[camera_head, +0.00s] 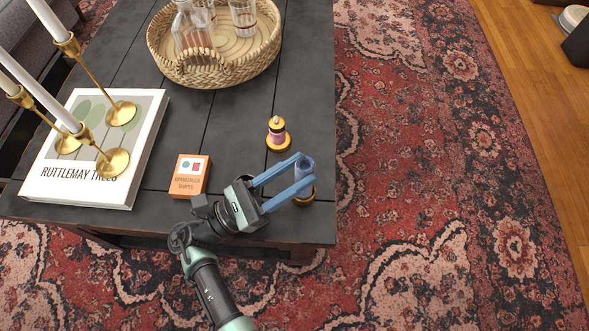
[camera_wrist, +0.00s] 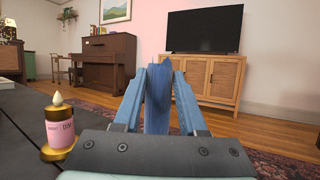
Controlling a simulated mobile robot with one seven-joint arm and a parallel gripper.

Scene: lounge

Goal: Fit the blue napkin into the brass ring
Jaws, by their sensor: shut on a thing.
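My gripper (camera_head: 299,173) is shut on the rolled blue napkin (camera_head: 306,166) near the right front corner of the dark table. In the wrist view the blue napkin (camera_wrist: 158,98) stands upright between the two blue fingers of my gripper (camera_wrist: 159,76). The brass ring (camera_head: 305,199) shows as a gold band just below the napkin and fingertips in the head view. The fingers partly cover it, and I cannot tell whether the napkin's lower end is inside it. The ring is not visible in the wrist view.
A pink-labelled candle (camera_head: 277,134) stands behind my gripper. An orange box (camera_head: 190,176) is to its left, then a book (camera_head: 58,170) with brass candlesticks (camera_head: 121,113). A wicker tray (camera_head: 160,60) holds glassware at the back. The table's right edge is close to the ring.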

